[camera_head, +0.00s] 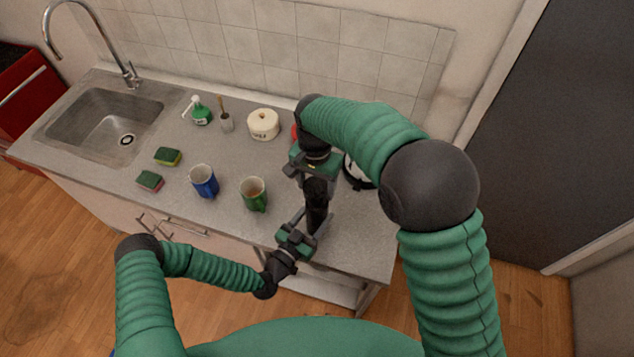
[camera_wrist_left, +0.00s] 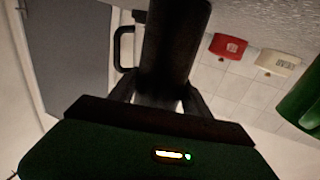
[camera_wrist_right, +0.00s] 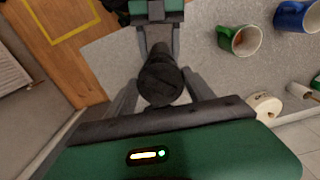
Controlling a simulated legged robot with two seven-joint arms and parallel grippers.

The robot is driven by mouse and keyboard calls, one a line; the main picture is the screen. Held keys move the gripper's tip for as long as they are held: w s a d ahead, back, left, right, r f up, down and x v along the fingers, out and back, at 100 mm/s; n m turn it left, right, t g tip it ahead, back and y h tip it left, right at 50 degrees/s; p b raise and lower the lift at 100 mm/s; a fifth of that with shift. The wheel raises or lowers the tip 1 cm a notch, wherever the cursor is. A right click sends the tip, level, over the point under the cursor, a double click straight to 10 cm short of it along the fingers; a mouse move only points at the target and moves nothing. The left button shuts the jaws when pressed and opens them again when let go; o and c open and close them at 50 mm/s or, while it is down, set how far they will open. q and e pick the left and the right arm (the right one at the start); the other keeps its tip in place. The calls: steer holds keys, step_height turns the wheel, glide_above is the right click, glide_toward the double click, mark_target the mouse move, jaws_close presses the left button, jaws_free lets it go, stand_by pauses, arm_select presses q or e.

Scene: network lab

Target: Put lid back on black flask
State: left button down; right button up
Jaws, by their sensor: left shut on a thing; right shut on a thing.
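The black flask (camera_head: 317,212) stands upright near the counter's front right. My left gripper (camera_head: 306,224) is shut on its body from the front; the flask also fills the gap between the fingers in the left wrist view (camera_wrist_left: 176,45). My right gripper (camera_head: 317,180) points down above the flask and is shut on the black lid (camera_wrist_right: 160,80), which shows as a dark round shape between its fingers in the right wrist view. The lid lines up with the flask's top. I cannot tell whether it touches or is seated, as the gripper hides the joint.
A green mug (camera_head: 254,194) and a blue mug (camera_head: 204,181) stand left of the flask. Behind are a cream pot (camera_head: 263,124) and a red container (camera_wrist_left: 228,46). A kettle (camera_head: 355,175) is partly hidden behind my right arm. Sponges (camera_head: 150,181) lie near the sink.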

steer(key=shift+a+f, duration=0.1)
steer(key=shift+f, duration=0.85)
steer(key=shift+f, duration=0.55)
steer(key=m, duration=0.6)
steer(key=shift+w+a+m, duration=0.1)
steer(key=shift+m, duration=0.2)
steer(key=o, duration=1.5)
steer(key=shift+c, duration=0.2)
steer(key=shift+r, duration=2.3)
steer(key=shift+c, duration=0.4)
